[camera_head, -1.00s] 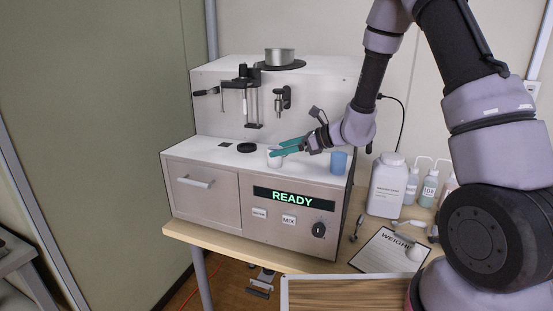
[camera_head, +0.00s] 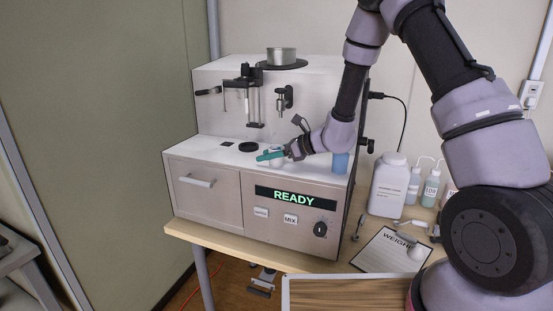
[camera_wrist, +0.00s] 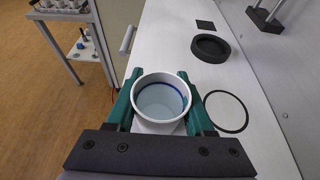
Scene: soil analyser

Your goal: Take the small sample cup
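The small sample cup (camera_wrist: 161,97) is white and round, with a blue line inside its rim and a pale blue-grey inside. In the wrist view it sits upright between the two teal fingers of my gripper (camera_wrist: 163,88), one on each side. The rim hides where the fingers meet the cup wall, so I cannot tell whether they press on it. In the head view my gripper (camera_head: 270,155) is low over the analyser's white top, and its fingers and hand mostly cover the cup.
The analyser (camera_head: 210,190) reads READY. A blue cup (camera_head: 340,162) stands right of my gripper. A black ring (camera_wrist: 210,47) and a thin dark circle (camera_wrist: 227,111) lie on the top near the cup. A white jar (camera_head: 388,188) and several bottles stand to the right.

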